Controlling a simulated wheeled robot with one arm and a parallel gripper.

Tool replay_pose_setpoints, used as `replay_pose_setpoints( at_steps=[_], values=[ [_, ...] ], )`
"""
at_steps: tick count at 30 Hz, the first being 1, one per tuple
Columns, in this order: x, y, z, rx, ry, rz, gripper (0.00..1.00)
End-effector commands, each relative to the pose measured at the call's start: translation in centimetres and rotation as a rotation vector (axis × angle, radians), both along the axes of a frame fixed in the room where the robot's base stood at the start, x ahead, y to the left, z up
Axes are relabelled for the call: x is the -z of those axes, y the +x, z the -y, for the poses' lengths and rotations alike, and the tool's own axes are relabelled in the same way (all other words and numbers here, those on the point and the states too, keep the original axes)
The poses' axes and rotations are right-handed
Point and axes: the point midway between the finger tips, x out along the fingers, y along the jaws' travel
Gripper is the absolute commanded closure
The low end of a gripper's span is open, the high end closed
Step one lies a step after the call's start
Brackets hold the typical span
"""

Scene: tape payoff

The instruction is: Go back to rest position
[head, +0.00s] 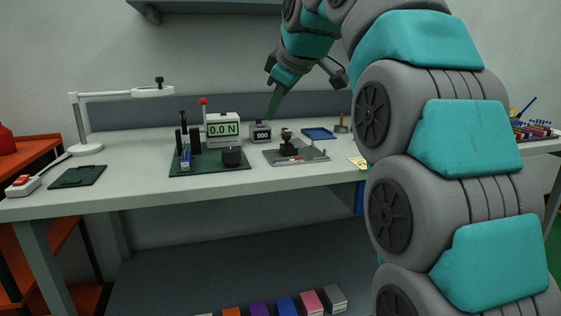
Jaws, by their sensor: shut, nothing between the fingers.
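My gripper (274,104) hangs from my arm above the back middle of the workbench (120,188). In the picture, the fingertips are just above the small grey counter (261,133) reading 000. I cannot tell how far apart in depth they are. My arm rises on the right and covers part of the bench.
A force gauge (223,129) reading 0.0 N stands on a green base left of my gripper. A grey plate fixture (300,156) and a blue tray (319,134) are to the right. A white lamp (85,120) stands at left. A shelf (215,7) hangs above.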

Motion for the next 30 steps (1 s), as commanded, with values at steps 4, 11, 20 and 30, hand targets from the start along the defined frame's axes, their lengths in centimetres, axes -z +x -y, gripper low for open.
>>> replay_pose_setpoints(
  at_steps=[4,11,20,30],
  values=[
    [1.7,-0.8,1.0,0.049,0.012,-0.054,1.00],
    [5.9,-3.2,3.2,0.166,0.037,-0.174,1.00],
    [15.0,-9.8,7.5,0.412,0.066,-0.400,1.00],
    [26.1,-20.6,12.0,0.707,0.061,-0.637,1.00]
  ],
)
